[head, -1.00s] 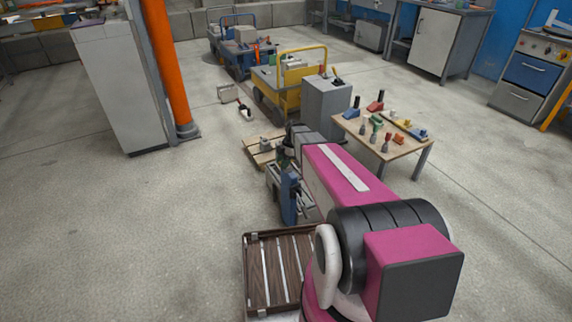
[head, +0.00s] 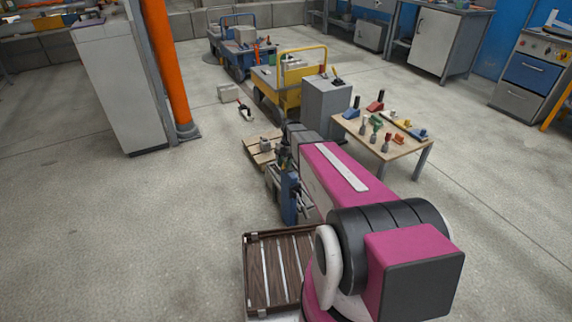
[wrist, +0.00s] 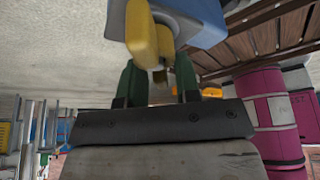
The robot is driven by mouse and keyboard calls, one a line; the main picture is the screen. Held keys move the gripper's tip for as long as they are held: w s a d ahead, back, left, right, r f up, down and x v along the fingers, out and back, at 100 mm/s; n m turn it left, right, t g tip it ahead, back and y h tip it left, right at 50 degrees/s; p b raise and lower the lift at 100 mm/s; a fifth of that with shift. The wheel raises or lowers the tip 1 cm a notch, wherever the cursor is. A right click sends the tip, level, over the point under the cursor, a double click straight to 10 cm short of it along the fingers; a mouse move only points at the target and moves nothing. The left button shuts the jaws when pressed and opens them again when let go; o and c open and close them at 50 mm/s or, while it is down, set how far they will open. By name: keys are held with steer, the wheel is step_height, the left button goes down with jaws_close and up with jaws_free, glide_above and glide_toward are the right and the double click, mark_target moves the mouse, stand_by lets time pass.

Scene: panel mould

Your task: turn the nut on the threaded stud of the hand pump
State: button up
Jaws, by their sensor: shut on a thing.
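In the wrist view my gripper (wrist: 158,80) has its two green fingers on either side of a small, partly hidden piece below a yellow part. The jaws are shut on this piece, which appears to be the nut (wrist: 160,74); its outline is hard to make out. The yellow part (wrist: 143,32) hangs in front of the blue body of the hand pump (wrist: 195,18). In the head view the blue pump body (head: 289,198) stands beside my arm's end. The stud's thread cannot be made out, and the fingertips are hidden in the head view.
A lighter pallet (head: 252,146) lies behind. A low table (head: 408,148) with several tools, a grey cabinet (head: 326,105) and a yellow cart (head: 290,98) stand beyond. The floor at left is open.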

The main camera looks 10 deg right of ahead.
stand_by(0.3)
steer(key=n, duration=0.1)
steer(key=n+h, duration=0.1)
steer(key=n, duration=0.1)
steer(key=shift+s+d+n, duration=0.15)
steer(key=shift+d+n, duration=0.15)
steer(key=shift+d, duration=0.05)
steer(key=o, duration=1.1)
steer(key=shift+c, duration=0.2)
steer(key=shift+r, duration=0.1)
steer(key=v, duration=1)
steer(key=shift+w+a+r, duration=0.2)
steer(key=shift+w, duration=0.2)
